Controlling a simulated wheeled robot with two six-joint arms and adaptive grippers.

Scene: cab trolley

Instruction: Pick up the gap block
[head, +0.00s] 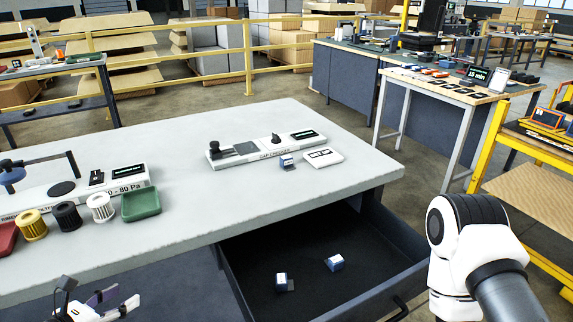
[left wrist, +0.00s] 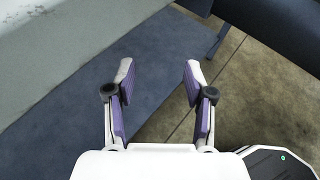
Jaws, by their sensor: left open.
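A small blue-and-white block (head: 287,161) sits on the table in front of a long white gauge unit (head: 268,148). Two more blue-and-white blocks lie in the open drawer, one at the front left (head: 281,281) and one farther right (head: 334,262). I cannot tell which one is the gap block. My left gripper (head: 122,297) is at the bottom left of the head view, below the table's front edge and well left of the drawer blocks. It is open and empty in the left wrist view (left wrist: 158,75), with only floor and a dark panel beyond. My right gripper is out of view.
The grey table (head: 190,205) holds a white plate (head: 323,156), a green tray (head: 141,204), yellow, black and white cylinders and a long pressure unit (head: 75,193). The drawer (head: 375,285) stands open under the table, its rim raised around the blocks.

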